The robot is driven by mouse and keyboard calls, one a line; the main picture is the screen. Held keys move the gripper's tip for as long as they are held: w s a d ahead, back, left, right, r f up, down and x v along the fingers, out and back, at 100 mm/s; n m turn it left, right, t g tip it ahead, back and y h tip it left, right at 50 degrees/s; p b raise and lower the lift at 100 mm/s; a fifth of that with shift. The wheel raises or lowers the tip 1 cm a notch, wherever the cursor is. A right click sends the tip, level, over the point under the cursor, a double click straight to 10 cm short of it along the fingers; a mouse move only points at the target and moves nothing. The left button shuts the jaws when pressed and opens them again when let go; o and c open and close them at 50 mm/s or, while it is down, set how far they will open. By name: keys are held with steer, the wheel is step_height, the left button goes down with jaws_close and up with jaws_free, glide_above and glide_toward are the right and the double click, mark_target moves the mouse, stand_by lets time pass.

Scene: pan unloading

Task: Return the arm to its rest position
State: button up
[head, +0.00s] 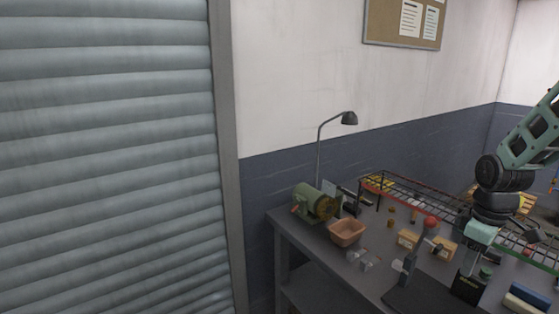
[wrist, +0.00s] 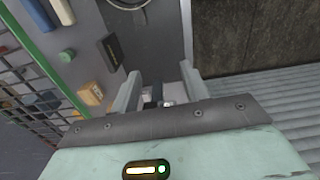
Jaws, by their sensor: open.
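My gripper shows in the wrist view (wrist: 160,88) with its two grey fingers apart. Nothing is clearly held between them; a small dark part and a pale part show behind the gap, and I cannot tell what they are. In the head view my teal and black arm (head: 531,130) reaches in from the right edge. It points down over the right part of the grey workbench (head: 316,253). The fingertips are hard to make out there against the dark things on the bench.
A terracotta-coloured bin (head: 347,232) and a green machine (head: 316,203) stand on the bench's left part, beside a lamp (head: 348,118). A wire rack (head: 415,193) runs along the back. Small blocks (head: 407,238) lie about. A grey shutter (head: 105,160) fills the left.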

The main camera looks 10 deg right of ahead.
steer(key=a+n+b, duration=0.2)
steer(key=a+b, duration=0.1)
steer(key=a, duration=1.9)
steer(key=s+a+n+b, duration=0.1)
steer(key=s+a+b, duration=0.1)
steer(key=s+a, duration=1.3)
steer(key=shift+a+r+y+b, duration=0.3)
steer(key=shift+r, duration=0.1)
